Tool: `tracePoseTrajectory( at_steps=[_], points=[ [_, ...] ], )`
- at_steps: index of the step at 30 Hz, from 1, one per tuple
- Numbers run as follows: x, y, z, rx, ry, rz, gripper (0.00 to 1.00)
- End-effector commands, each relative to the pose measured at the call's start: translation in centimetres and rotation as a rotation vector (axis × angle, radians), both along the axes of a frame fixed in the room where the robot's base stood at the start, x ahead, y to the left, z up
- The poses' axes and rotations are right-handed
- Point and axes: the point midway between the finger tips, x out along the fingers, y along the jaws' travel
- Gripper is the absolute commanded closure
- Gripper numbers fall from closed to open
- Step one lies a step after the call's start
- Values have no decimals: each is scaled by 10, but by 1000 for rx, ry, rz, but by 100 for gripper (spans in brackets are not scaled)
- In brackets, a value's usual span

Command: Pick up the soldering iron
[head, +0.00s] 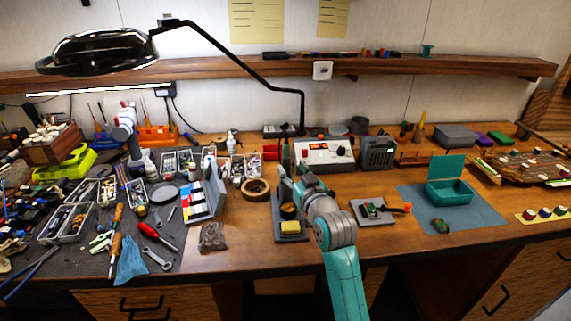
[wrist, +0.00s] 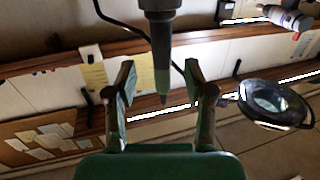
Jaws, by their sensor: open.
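My gripper is open. In the head view my gripper (head: 287,180) is over the soldering stand (head: 291,237), which has a yellow sponge (head: 290,227) at its front. The iron cannot be made out clearly there, as my gripper and arm cover that spot.
A white soldering station (head: 324,153) and a dark grey box (head: 377,152) stand behind. A tape roll (head: 255,190) lies left, and a small board on a grey pad (head: 373,211) lies right. The lamp arm (head: 240,62) hangs above. Bare wood shows at front.

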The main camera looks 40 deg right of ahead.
Motion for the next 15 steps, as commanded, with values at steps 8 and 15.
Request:
tracePoseTrajectory(
  at_steps=[8,15],
  points=[
    [34,-9,6,-1,-2,0,47],
    [49,-14,5,0,-1,0,47]
  ],
)
